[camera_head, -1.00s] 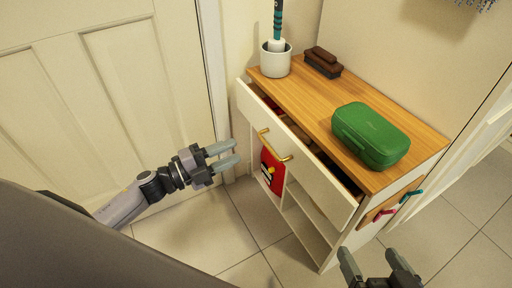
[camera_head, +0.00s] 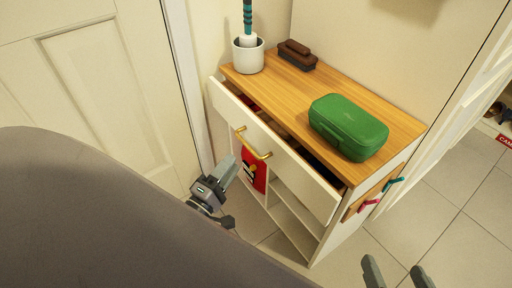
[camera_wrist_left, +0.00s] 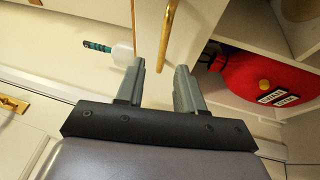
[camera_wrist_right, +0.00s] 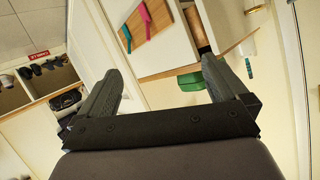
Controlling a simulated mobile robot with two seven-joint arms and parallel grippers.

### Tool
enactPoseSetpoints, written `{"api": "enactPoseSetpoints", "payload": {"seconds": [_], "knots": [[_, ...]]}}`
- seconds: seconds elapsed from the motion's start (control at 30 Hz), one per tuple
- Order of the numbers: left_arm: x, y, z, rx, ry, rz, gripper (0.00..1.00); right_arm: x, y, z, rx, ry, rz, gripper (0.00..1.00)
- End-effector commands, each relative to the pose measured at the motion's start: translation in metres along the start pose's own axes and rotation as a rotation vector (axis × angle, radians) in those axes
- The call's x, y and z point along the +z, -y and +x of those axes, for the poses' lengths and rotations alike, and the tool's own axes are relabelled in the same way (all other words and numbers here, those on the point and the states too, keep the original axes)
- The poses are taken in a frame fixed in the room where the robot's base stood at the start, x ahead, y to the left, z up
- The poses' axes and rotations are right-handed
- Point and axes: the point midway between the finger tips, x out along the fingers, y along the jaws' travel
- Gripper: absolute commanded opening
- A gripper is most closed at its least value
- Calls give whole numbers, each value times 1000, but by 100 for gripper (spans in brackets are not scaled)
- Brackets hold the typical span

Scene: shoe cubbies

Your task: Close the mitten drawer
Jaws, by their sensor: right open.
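The mitten drawer (camera_head: 300,174), with a cream front and brass handle (camera_head: 251,147), is pulled part way out beneath the wooden top. Something dark red shows in its gap at the left end. My left gripper (camera_head: 232,165) is just left of and below the handle, in front of the cabinet. In the left wrist view its fingers are apart and empty, with the handle (camera_wrist_left: 168,38) beyond the fingertips; contact cannot be told. My right gripper (camera_head: 398,270) is open and empty, low at the right, away from the drawer.
On the wooden top (camera_head: 285,88) stand a white pot (camera_head: 248,57) with a teal-handled brush, a brown brush (camera_head: 297,56) and a green case (camera_head: 348,127). A red item (camera_head: 254,174) is in the cubby below. Pegs (camera_head: 369,204) stick out of the right side. A door is at left.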

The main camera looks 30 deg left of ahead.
Motion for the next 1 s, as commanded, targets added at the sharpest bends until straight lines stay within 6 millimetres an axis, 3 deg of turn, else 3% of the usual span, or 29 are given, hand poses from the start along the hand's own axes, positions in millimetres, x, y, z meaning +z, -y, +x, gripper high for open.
{"api": "enactPoseSetpoints", "payload": {"seconds": [0.17,0.6,0.97,1.0], "knots": [[-3,4,6,-11,-20,-56,38,0,1,2,-5,-6,8,100],[-4,4,63,-10,-18,-50,38,0,8,8,-45,-21,41,100],[-4,4,69,-12,-18,-49,38,0,10,7,-54,-22,46,100],[-4,4,69,-12,-18,-48,31,0,10,7,-54,-22,46,100]]}}
